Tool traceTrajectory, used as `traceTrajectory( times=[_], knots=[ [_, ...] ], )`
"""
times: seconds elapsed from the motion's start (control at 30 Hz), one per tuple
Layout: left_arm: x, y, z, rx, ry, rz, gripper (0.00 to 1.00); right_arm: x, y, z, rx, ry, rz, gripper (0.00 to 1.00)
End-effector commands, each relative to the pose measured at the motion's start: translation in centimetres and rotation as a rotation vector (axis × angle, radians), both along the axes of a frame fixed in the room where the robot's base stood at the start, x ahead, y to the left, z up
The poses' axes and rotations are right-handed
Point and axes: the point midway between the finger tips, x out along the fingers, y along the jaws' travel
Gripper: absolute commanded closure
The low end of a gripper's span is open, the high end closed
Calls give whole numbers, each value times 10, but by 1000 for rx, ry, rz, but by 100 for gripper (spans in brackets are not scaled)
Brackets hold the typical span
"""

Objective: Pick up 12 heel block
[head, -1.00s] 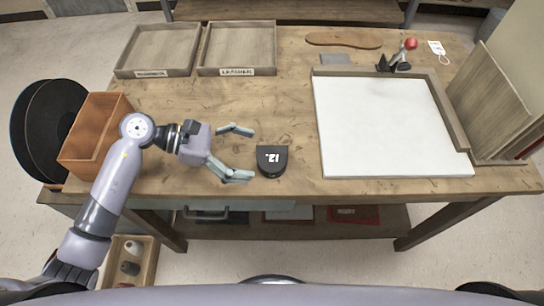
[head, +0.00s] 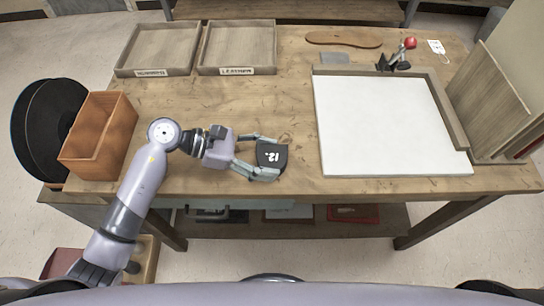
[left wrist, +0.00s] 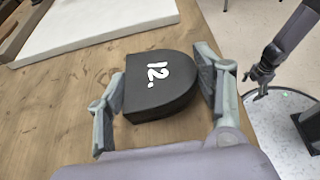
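The 12 heel block (head: 272,156) is a black D-shaped block with a white "12." on top, near the table's front edge. It also shows in the left wrist view (left wrist: 160,72). My left gripper (head: 264,160) has one finger on each side of it. In the left wrist view the fingers (left wrist: 163,88) lie against its opposite sides, and the gripper looks shut on it. The block looks at or very near the tabletop; I cannot tell whether it is clear of it. My right gripper (left wrist: 262,78) shows small in the left wrist view, away from the table; its opening is unclear.
A white board (head: 385,120) lies to the right. An orange-brown bin (head: 98,140) stands at the left edge, and two shallow wooden trays (head: 158,50) (head: 237,45) stand at the back. The tabletop between the trays and the block is clear.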

Motion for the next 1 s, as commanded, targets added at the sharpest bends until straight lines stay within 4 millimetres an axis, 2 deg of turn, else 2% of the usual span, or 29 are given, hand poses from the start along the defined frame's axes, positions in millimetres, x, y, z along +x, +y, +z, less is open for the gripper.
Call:
traceTrajectory(
  times=[0.07, 0.43, 0.77, 0.87, 1.0],
  knots=[
    [0, 0, 0, 0, 0, 0, 46, 1, 1, 0, 0, -1, 0, 19],
    [0, 0, 0, 0, 0, 0, 71, 1, 1, 0, 0, -2, 0, 19],
    [1, 0, 4, -1, -3, 0, 72, 1, 0, 0, 0, -2, 0, 19],
    [1, 0, 12, -1, -4, -1, 72, 1, 0, 0, 0, -2, 0, 19],
    [0, 0, 32, 0, -8, -2, 72, 1, 0, -1, 0, -2, 1, 19]
  ],
)
